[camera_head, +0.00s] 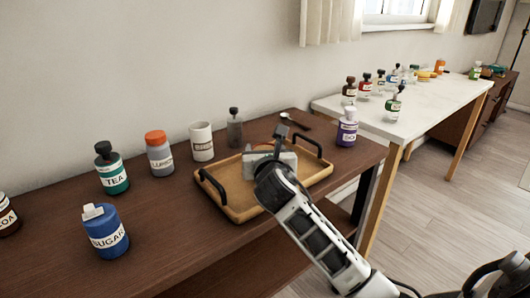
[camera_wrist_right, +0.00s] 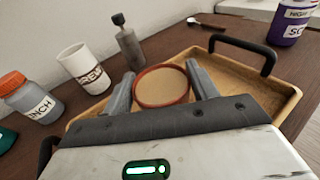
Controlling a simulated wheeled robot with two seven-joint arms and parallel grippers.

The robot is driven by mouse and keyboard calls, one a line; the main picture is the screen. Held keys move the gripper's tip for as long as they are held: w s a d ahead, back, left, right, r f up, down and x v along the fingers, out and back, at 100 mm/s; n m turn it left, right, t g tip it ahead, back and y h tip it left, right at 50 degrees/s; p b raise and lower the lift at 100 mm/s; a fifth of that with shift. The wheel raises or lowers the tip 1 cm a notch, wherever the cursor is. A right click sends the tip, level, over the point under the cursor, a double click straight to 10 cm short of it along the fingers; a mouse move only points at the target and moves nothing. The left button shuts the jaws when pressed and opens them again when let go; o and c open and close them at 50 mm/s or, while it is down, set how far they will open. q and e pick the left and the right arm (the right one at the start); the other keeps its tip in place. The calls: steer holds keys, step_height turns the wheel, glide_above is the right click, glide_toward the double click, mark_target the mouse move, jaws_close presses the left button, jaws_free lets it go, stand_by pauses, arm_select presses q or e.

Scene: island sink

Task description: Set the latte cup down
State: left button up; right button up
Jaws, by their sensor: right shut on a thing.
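The latte cup (camera_wrist_right: 162,88) shows in the right wrist view as a round cup with a red-brown rim and a tan top, upright as far as I can tell. My right gripper (camera_head: 272,158) is shut on it, with one finger on each side. In the head view the gripper and wrist hide most of the cup. The cup is over the wooden tray (camera_head: 238,205), which has two black handles and lies on the dark brown table. I cannot tell whether the cup's base touches the tray. My left gripper is not in view.
Left of the tray stand a white mug (camera_head: 201,142), an orange-lidded jar (camera_head: 159,155), a green tea bottle (camera_head: 112,172) and a blue sugar jar (camera_head: 105,232). A grey bottle (camera_head: 234,130) and a spoon (camera_head: 294,121) are behind; a purple bottle (camera_head: 347,128) stands right.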

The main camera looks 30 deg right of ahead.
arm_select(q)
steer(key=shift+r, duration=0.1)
arm_select(e)
steer(key=o, duration=1.1)
steer(key=shift+f, duration=0.1)
steer(key=p+v, duration=0.1)
steer(key=v, duration=0.9)
steer(key=shift+s+a+r, duration=0.2)
steer(key=shift+s, duration=0.1)
steer(key=shift+s+a+r+p, duration=0.1)
steer(key=shift+s+a+p, duration=0.2)
steer(key=shift+s, duration=0.3)
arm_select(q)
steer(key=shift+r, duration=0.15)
